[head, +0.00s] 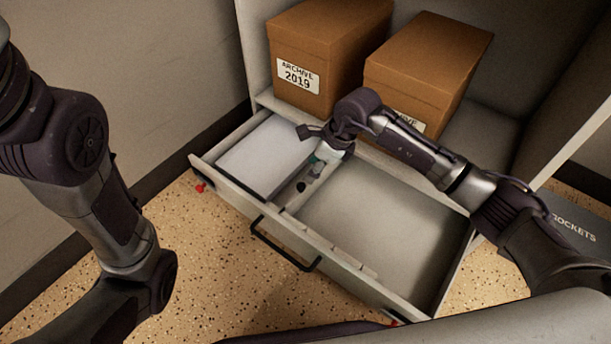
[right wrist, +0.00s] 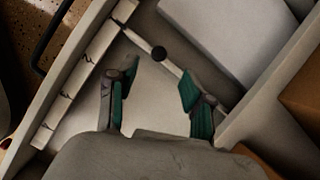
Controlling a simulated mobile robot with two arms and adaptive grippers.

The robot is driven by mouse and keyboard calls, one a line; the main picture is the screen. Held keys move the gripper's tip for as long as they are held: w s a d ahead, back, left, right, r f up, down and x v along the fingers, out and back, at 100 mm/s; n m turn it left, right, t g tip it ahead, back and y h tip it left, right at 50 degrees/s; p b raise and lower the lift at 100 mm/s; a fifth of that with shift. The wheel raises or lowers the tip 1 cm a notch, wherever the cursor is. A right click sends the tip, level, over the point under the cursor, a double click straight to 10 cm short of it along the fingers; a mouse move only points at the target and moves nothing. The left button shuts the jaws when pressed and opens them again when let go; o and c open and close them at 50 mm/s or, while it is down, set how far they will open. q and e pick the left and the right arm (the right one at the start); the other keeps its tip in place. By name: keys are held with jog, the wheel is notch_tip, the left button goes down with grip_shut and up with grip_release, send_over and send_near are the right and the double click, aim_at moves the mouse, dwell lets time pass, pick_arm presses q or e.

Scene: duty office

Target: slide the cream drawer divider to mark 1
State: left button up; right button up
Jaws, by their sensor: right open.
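The cream drawer divider (head: 291,207) stands across the open drawer (head: 232,193), with a white block-like stack (head: 262,150) to its left. It also shows in the right wrist view (right wrist: 137,36), with a round black knob (right wrist: 159,53) on it. My right gripper (head: 313,168) is inside the drawer area, over the divider. In the right wrist view its teal-padded fingers (right wrist: 158,78) are open, apart on either side near the knob, with nothing between them that I can see held. My left gripper is out of view.
Two brown archive boxes (head: 314,50) (head: 424,65) stand on the shelf behind the drawer. The drawer's right compartment (head: 390,225) is empty. A black handle (head: 282,248) projects from the drawer front. A dark box marked "SOCKETS" (head: 573,228) is at the right.

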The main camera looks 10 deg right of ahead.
jog(key=v, duration=0.4)
dwell(0.4)
